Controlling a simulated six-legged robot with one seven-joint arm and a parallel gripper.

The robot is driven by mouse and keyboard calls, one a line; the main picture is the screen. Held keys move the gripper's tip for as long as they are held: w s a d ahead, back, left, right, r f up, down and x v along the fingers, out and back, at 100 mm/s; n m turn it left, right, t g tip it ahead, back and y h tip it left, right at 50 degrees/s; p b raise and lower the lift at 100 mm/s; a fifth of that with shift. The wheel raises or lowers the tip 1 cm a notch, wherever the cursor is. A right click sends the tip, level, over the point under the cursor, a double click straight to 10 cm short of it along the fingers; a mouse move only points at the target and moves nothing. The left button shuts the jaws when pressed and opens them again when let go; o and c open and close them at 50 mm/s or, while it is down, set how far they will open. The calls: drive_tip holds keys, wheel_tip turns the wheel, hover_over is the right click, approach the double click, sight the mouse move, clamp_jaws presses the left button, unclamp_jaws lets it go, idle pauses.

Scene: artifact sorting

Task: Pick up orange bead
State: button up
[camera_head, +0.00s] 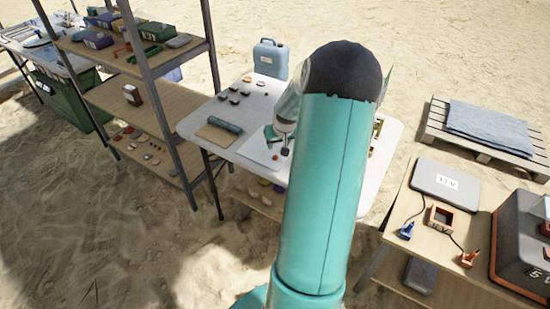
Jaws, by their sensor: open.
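My teal arm rises through the middle of the view and hides much of the white table (195,125). My gripper (285,150) points down over a white sheet on that table, left of the arm; it is small in the picture. Its jaws are open, and I see nothing held in them. I cannot surely pick out the orange bead. A small orange-red piece (247,79) lies near the table's back left, away from my gripper, but its shape is too small to tell. The area behind my arm is hidden.
Several dark pieces (234,99) lie on the table, with a blue jug (270,57) at its back. A metal-posted shelf (150,100) stands left. Open sand lies front left.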

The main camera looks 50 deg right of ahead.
sight(276, 156)
drive_tip(key=x, duration=1)
drive_tip(key=shift+a, duration=0.15)
drive_tip(key=shift+c, duration=0.3)
clamp_jaws()
